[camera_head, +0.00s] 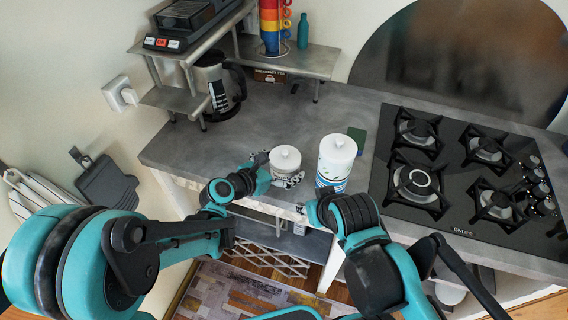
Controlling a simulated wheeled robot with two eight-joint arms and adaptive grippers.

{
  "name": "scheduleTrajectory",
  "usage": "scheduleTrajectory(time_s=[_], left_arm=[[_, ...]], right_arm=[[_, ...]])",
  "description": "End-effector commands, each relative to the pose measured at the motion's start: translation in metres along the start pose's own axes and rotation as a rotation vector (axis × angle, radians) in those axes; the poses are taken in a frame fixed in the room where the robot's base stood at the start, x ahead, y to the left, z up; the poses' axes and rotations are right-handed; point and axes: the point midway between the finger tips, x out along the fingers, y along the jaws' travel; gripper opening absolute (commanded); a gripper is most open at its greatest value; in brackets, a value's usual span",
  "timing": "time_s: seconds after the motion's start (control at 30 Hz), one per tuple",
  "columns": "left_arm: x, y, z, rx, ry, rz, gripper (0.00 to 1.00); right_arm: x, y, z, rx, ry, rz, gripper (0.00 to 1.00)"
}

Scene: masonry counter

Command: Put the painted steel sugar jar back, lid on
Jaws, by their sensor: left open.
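Two white lidded containers stand upright near the counter's front edge. The smaller one (286,162) has a white knobbed lid on and a dark pattern low on its body. The taller one (334,166) has a white knobbed lid on and blue bands near its base. I cannot tell from the picture which is the painted steel sugar jar. My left gripper (264,170) is open at the left side of the smaller container; whether it touches is unclear. My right gripper (314,212) is low in front of the taller container, its fingers mostly hidden by its own wrist.
A gas hob (462,165) fills the right of the grey counter (262,112). A green sponge-like block (357,137) lies behind the taller container. A glass coffee pot (222,90), a metal shelf (300,60) and stacked coloured mugs (272,25) stand at the back left. The counter's middle is clear.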

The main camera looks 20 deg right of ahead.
Motion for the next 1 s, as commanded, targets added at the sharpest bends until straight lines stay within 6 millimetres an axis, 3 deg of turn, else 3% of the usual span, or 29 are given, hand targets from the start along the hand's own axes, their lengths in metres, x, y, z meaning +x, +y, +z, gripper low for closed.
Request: scheduleTrajectory(time_s=[0.2, 0.7, 1.0], left_arm=[[-0.003, 0.000, 0.005, 0.000, 0.000, 0.000, 0.96], [-0.102, 0.001, 0.005, -0.002, 0.000, 0.004, 0.96], [-0.122, 0.000, 0.003, 0.000, 0.000, 0.000, 0.96]], right_arm=[[-0.004, 0.000, -0.003, 0.000, 0.000, 0.000, 0.40], [-0.026, 0.000, -0.019, 0.000, 0.000, 0.000, 0.40], [-0.029, 0.000, -0.021, 0.000, 0.000, 0.000, 0.40]])
